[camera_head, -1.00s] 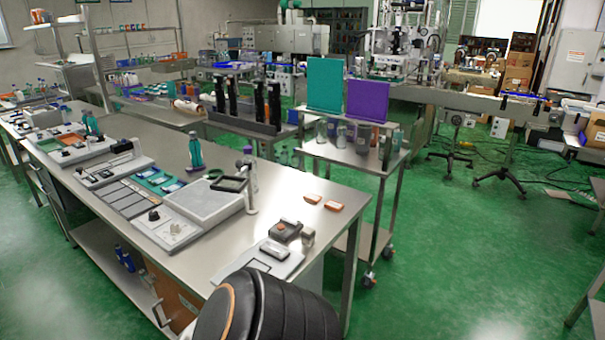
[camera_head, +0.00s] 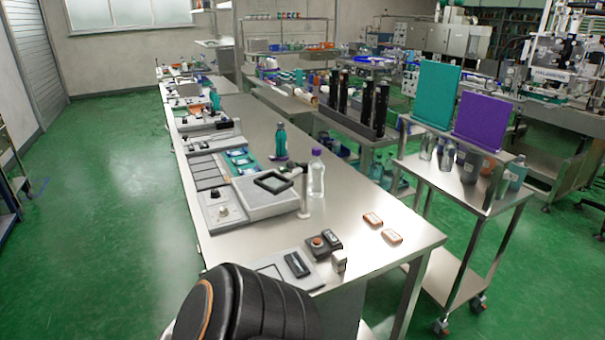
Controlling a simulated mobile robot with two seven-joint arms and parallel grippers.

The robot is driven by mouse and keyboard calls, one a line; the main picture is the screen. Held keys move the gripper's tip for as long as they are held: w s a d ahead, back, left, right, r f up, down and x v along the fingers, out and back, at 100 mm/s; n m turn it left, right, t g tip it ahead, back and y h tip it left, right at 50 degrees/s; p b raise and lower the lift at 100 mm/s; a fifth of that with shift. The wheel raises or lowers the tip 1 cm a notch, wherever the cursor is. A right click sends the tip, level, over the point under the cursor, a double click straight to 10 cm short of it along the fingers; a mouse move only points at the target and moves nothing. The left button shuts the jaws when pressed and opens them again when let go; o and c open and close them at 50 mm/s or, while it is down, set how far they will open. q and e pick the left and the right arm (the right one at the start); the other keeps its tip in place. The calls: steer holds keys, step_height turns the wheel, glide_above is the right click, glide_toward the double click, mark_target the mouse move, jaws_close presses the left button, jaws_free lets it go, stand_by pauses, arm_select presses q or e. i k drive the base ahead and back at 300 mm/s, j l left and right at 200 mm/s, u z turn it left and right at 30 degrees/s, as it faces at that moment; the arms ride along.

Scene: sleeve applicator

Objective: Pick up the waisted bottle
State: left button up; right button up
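Another teal bottle (camera_head: 215,99) stands farther back along the bench. The teal bottle seems to narrow at its middle, but I cannot tell for sure which bottle is the waisted one. Neither of my grippers is in view. A dark ribbed part of my own body shows at the bottom edge.
The grey device (camera_head: 264,195) stands before the bottles. A small control box (camera_head: 323,244) and two orange-brown pieces (camera_head: 372,219) lie at the bench's near end. A steel cart (camera_head: 470,190) with teal and purple panels stands at right. Green floor (camera_head: 120,190) is clear at left.

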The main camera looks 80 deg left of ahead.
mark_target(316, 168)
steer(key=i+u, duration=0.25)
steer(key=i, duration=0.35)
steer(key=i+l+u, duration=0.15)
steer(key=i+u, duration=0.15)
steer(key=i, duration=0.25)
steer(key=u, duration=1.45)
